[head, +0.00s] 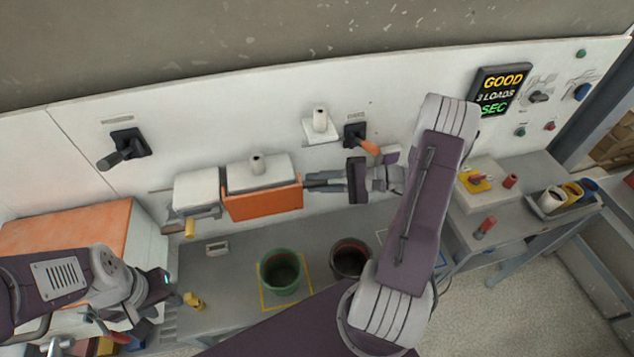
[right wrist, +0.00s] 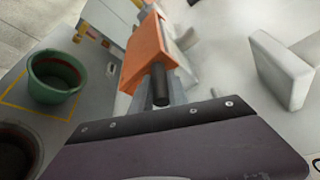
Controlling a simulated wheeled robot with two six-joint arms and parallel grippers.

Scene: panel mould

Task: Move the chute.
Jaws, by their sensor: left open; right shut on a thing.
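The orange chute (head: 262,203) is mounted on the white wall panel, below a white block with a short knob on top. It also shows in the right wrist view (right wrist: 147,52), with a dark handle (right wrist: 160,86) on its near end. My right gripper (head: 312,182) reaches in from the right and is shut on that handle; its fingers (right wrist: 152,103) partly hide behind the wrist plate. My left gripper (head: 170,287) is open and empty at the lower left, near a small yellow cylinder (head: 194,301).
A green bucket (head: 280,271) stands in a yellow outline below the chute, with a dark bucket (head: 350,259) to its right. A lever (head: 125,150) and an orange-tipped lever (head: 358,137) are on the panel. A display (head: 500,90) reads "GOOD 3 LOADS SEC".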

